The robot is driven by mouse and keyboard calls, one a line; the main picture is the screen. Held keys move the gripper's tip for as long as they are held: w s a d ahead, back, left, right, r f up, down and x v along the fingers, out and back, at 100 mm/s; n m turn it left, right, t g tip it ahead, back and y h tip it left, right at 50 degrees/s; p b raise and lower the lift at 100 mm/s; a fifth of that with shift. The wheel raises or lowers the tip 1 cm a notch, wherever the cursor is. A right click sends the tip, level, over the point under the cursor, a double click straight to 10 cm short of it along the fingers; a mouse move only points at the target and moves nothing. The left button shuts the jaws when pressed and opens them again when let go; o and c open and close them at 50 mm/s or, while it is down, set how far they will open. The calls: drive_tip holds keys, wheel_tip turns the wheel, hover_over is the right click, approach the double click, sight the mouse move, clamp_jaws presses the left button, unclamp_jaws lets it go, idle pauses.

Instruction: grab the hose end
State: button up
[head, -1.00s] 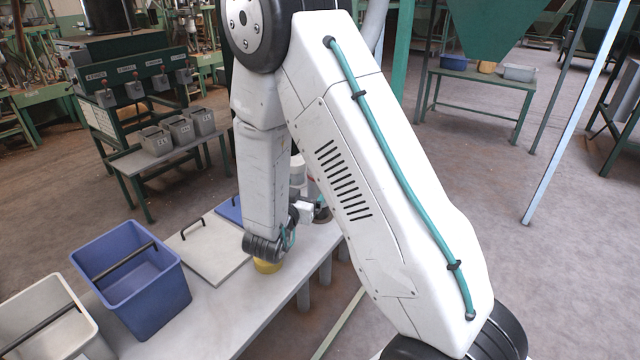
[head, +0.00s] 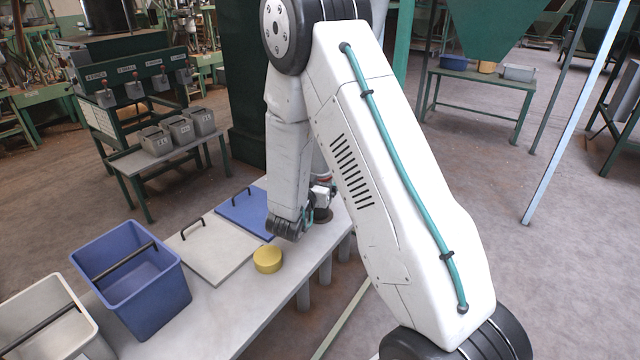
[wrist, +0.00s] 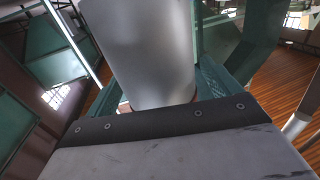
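In the wrist view, a smooth grey cylinder (wrist: 145,50), which looks like a hose or pipe end, fills the upper middle, close to the camera. A thin reddish edge shows at its lower right. Teal ridged parts of my gripper (wrist: 160,92) show on both sides of it; whether they touch it I cannot tell. In the head view, my gripper (head: 322,198) is low over the far end of the bench, mostly hidden by my arm. A grey and red piece shows just above it. The finger gap is not visible there.
The pale bench (head: 230,300) holds a blue bin (head: 165,305), a pale bin (head: 70,345), a white lid (head: 205,262), a blue lid (head: 238,215) and a round yellow object (head: 267,260). A green hopper stand (head: 475,88) is at the back right. Open floor lies right of the bench.

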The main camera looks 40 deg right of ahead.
drive_tip(key=c, duration=1.2)
drive_tip(key=shift+o, duration=0.2)
drive_tip(key=shift+r, duration=0.1)
